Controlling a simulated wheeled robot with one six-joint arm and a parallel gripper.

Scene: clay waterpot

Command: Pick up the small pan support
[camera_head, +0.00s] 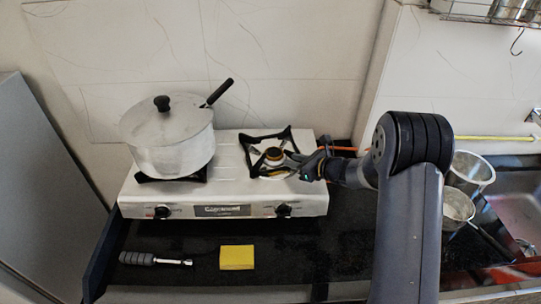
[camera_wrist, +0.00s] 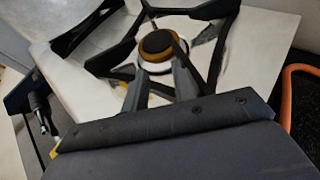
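The small pan support (camera_wrist: 222,52) is a black frame with prongs around the right burner of the stove; it also shows in the head view (camera_head: 250,138). My gripper (camera_wrist: 161,72) reaches over the burner from the right side of the stove, and it also shows in the head view (camera_head: 296,164). Its two grey fingers are apart with nothing held between them. The burner cap (camera_wrist: 156,42) lies just beyond the fingertips. The near part of the support is partly hidden by the fingers, and I cannot tell if they touch it.
A lidded pot (camera_head: 172,150) stands on the left burner of the white stove (camera_head: 235,208). A yellow sponge (camera_head: 237,258) and a dark-handled tool (camera_head: 150,259) lie on the black counter in front. An orange hose (camera_wrist: 288,95) runs right of the stove. Metal pots (camera_head: 470,170) stand farther right.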

